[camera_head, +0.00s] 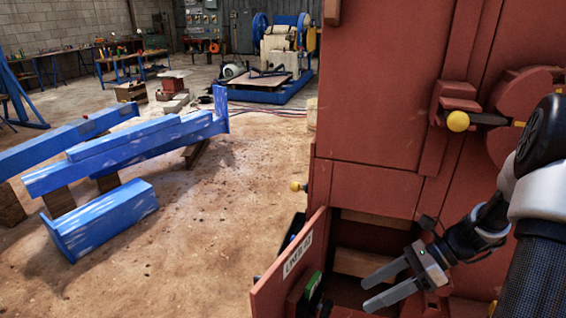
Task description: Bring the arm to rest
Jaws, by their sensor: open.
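My gripper (378,286) is in the lower right of the head view, at the end of my black and white arm. Its two grey fingers point left and are spread apart, with nothing between them. It is in front of an opening low in the red machine (375,110). The opening's red door (283,275), with a white label, stands open to the left of the fingers. I cannot tell whether the fingers are inside the opening or in front of it.
A yellow knob (458,121) on a dark rod sticks out of the red machine near my arm. A green and black item (308,292) is by the door. Blue steel beams (130,150) lie on wooden blocks at left. The dirt floor (215,240) between is clear.

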